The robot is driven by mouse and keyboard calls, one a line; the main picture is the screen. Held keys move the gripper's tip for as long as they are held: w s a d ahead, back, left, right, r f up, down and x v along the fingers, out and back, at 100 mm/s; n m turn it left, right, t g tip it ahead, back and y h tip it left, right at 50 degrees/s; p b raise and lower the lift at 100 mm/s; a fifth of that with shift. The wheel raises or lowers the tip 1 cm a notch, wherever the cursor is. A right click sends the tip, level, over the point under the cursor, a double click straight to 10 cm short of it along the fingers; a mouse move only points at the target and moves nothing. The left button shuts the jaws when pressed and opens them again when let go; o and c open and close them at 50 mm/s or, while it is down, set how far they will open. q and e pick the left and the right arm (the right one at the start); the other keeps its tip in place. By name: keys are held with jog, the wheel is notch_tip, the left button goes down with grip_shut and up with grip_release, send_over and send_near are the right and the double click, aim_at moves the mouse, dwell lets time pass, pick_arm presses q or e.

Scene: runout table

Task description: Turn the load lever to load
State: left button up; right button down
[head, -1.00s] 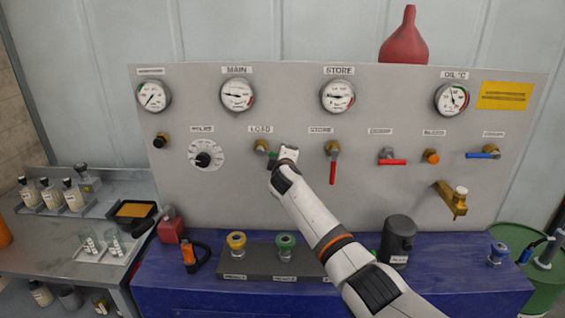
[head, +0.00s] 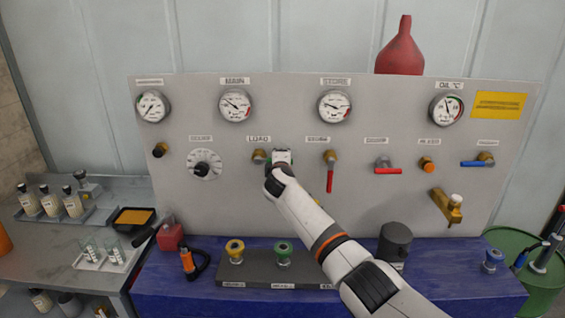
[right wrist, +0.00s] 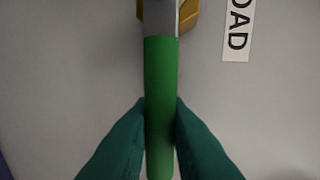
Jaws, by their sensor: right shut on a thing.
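The load valve's brass body (head: 259,156) is on the grey panel under the LOAD label (head: 259,139). My right gripper (head: 279,158) is at the valve's right side in the head view and hides most of the lever. In the right wrist view the green lever handle (right wrist: 160,85) runs down from the brass and grey valve end. The teal fingers of my right gripper (right wrist: 160,135) are shut on both sides of the handle. The LOAD label also shows there, partly cut off (right wrist: 238,25). My left gripper is not in view.
A red-handled store valve (head: 329,175) hangs down just right of my arm. A dial knob (head: 204,164) is to the left. Gauges line the panel above, including MAIN (head: 235,104). Below, a block with couplings (head: 260,268) stands on the blue bench (head: 180,285).

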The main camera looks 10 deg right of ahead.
jog(key=c, duration=1.4)
grip_release()
jog(key=shift+s, duration=0.1)
jog(key=b+v, duration=0.1)
jog(key=v, duration=1)
jog(key=shift+s+r, duration=0.15)
jog(key=shift+s, duration=0.15)
jog(key=shift+a, duration=0.15)
